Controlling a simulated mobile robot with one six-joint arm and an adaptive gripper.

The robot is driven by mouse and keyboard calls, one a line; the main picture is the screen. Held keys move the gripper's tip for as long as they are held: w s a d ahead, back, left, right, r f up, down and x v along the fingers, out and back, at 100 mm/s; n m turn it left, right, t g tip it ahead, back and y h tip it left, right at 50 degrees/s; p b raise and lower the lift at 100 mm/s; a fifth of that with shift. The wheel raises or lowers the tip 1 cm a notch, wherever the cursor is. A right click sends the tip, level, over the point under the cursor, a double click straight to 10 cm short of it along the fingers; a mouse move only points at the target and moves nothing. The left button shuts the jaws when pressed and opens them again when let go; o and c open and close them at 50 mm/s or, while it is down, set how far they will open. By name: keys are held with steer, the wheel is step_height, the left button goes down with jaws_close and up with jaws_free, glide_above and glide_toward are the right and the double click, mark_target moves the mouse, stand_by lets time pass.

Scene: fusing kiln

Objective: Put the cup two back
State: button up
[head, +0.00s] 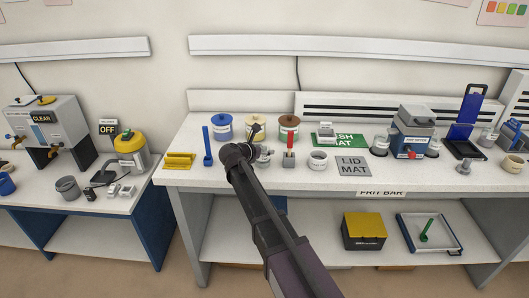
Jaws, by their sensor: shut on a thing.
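My gripper (256,148) is at the end of my dark arm, over the front of the white bench below the yellow-lidded jar. It is shut on a small grey cup (265,158), partly hidden by my wrist. I cannot read any number on the cup. Similar small grey cups stand left (380,149) and right (433,149) of a grey machine, and another (465,167) is near the bench's front edge. Their labels are too small to read. I cannot tell whether the held cup touches the bench.
Blue (223,127), yellow (256,127) and brown-lidded (289,127) jars stand behind my gripper. A red-handled tool (289,157) and a white pot (318,161) are close on the right. A blue scoop (207,146) stands left.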

steer(key=shift+f, duration=0.15)
steer(key=o, duration=1.1)
steer(key=shift+c, duration=0.2)
steer(key=shift+r, duration=0.2)
steer(key=shift+s+a+r, duration=0.1)
steer(key=shift+s+a, duration=0.05)
steer(key=p+v, duration=0.4)
steer(key=v, duration=0.7)
steer(key=shift+s+a+p, duration=0.25)
steer(key=shift+p, duration=0.05)
